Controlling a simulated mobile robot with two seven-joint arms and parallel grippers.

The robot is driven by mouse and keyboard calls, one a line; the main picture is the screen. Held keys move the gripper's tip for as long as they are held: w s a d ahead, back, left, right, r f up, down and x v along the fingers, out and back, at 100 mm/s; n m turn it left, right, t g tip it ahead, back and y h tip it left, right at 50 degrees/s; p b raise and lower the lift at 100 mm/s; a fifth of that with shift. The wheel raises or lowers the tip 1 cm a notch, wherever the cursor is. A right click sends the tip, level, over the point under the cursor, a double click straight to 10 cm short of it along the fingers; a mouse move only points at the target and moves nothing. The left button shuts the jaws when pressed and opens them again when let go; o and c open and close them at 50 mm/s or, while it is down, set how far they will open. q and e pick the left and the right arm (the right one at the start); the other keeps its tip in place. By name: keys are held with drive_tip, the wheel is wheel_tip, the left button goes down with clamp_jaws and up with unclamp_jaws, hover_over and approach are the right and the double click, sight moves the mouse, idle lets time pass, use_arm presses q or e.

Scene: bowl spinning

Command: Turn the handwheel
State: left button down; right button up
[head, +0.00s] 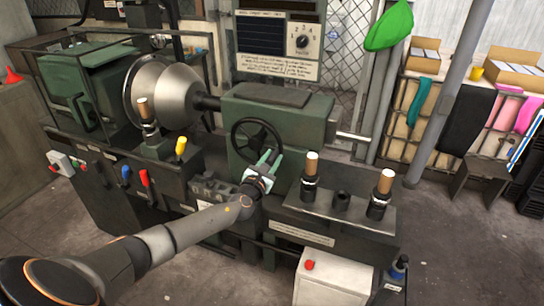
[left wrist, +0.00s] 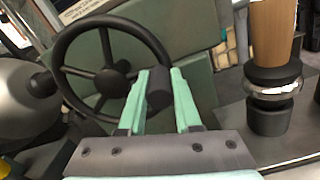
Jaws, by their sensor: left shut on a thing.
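The black handwheel (head: 252,141) is mounted on the front of the green machine housing. It has a round rim, spokes and a dark knob. In the left wrist view the handwheel (left wrist: 90,62) fills the upper left, and its knob (left wrist: 159,90) sits between the two pale green fingers. My left gripper (head: 266,160) reaches in from the lower left and is shut on this knob at the lower right of the rim. In the left wrist view my left gripper (left wrist: 158,85) shows a finger on each side of the knob. My right gripper is not in view.
Wooden-handled tools (head: 310,176) stand on the machine bed right of the wheel. A metal bowl (head: 175,92) sits on the spindle to the left. Red (head: 144,178) and yellow (head: 181,145) levers stand in front.

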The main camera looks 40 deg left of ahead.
use_arm(q)
drive_tip(key=shift+d+f+m, duration=0.1)
drive_tip(key=shift+f+m, duration=0.3)
drive_tip(key=shift+f, duration=0.05)
drive_tip(key=c, duration=0.6)
unclamp_jaws()
drive_tip(key=shift+r, duration=0.1)
drive_tip(key=shift+s, duration=0.25)
drive_tip(key=p+v, duration=0.1)
drive_tip(key=v, duration=1.1)
drive_tip(key=shift+p, duration=0.35)
